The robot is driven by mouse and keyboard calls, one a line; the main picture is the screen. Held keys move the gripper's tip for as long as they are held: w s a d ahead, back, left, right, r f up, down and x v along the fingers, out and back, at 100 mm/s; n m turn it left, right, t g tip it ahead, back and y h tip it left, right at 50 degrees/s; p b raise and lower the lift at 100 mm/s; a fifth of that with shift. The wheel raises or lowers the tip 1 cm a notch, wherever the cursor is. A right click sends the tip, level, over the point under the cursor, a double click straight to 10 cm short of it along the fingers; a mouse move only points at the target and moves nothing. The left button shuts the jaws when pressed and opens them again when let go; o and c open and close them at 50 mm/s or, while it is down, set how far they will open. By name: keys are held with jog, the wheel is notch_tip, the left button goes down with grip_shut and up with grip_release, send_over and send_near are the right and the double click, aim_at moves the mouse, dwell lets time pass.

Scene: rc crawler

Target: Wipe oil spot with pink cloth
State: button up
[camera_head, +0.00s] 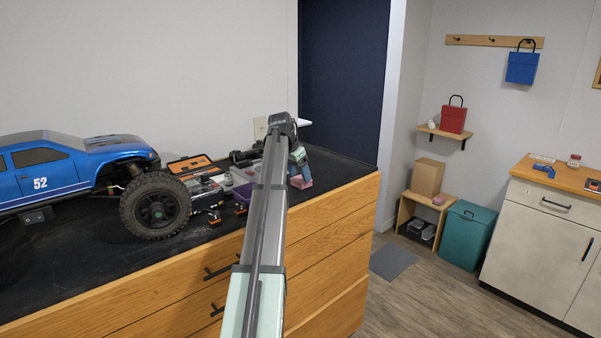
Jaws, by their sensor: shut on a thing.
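My gripper (299,166) is at the far right part of the black-topped workbench (330,170), beyond my arm. It is shut on a pink cloth (302,183), which hangs low at the bench surface. I cannot tell whether the cloth touches the mat. I cannot make out an oil spot; my arm hides part of the bench top.
A blue RC truck (75,170) with a large black wheel (156,206) fills the bench's left side. The bench's right end looks clear.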

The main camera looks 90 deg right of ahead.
jog(key=shift+w+a, duration=2.8)
notch_tip(320, 180, up, 2)
jog(key=shift+w+d+r, duration=0.1)
jog(key=shift+d+r, duration=0.05)
jog(key=shift+r, duration=0.35)
notch_tip(320, 180, up, 5)
jog(key=shift+r, duration=0.1)
